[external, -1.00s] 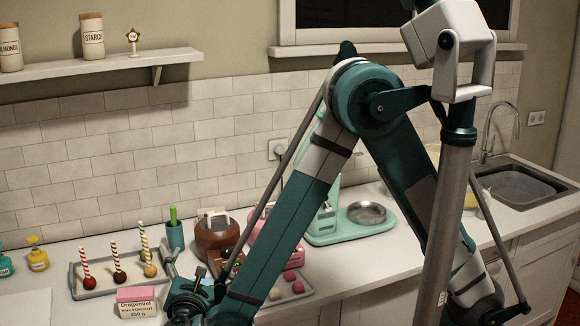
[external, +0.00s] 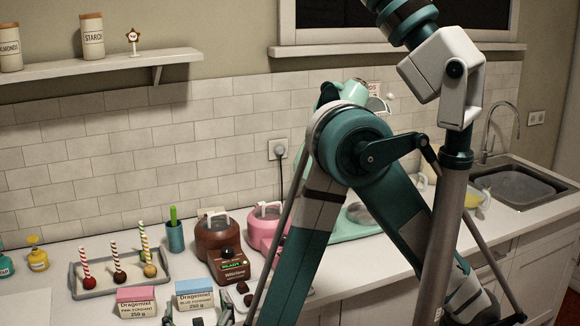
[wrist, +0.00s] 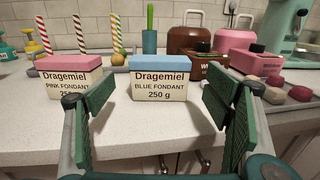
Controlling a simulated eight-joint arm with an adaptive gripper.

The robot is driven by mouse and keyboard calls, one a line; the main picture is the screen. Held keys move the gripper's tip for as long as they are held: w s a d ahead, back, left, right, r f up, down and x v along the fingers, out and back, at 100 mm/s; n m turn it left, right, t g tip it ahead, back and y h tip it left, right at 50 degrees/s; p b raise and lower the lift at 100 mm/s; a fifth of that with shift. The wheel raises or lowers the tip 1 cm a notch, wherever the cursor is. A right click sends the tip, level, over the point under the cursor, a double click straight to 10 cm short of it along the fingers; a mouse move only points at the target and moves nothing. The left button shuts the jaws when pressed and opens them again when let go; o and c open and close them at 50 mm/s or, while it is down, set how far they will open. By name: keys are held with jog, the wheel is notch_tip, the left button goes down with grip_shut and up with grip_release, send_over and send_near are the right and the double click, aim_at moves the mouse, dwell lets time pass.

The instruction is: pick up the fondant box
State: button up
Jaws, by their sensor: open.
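Two fondant boxes stand upright on the counter. The pink fondant box (external: 136,302) has a pink top and a cream label; it is at the left in the wrist view (wrist: 68,76). The blue fondant box (external: 195,296), with a blue top and a cream "BLUE FONDANT 250 g" label, is just to its right; it is near the middle of the wrist view (wrist: 159,80). My gripper (wrist: 165,97) is open and empty, its green-padded fingers spread wide in front of the boxes. In the external view my gripper (external: 198,319) shows only partly at the bottom edge.
A tray (external: 88,294) of striped-stick cake pops stands left, behind the boxes. A green-handled cup (external: 175,238), a brown melter (external: 217,240) and a pink melter (external: 262,232) are behind. Dark and pink pieces (wrist: 299,94) lie to the right. The counter's front edge is close.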

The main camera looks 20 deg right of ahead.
aim_at(195, 295)
jog(key=shift+w+d, duration=0.15)
jog(key=shift+w, duration=0.85)
jog(key=shift+w, duration=0.15)
jog(key=shift+w+d+b, duration=0.2)
jog(key=shift+w+b, duration=0.25)
jog(key=shift+w, duration=0.8)
jog(key=shift+w+d+b, duration=0.2)
jog(key=shift+w+b, duration=0.2)
jog(key=shift+w, duration=0.8)
jog(key=shift+c, duration=0.7)
jog(key=c, duration=1)
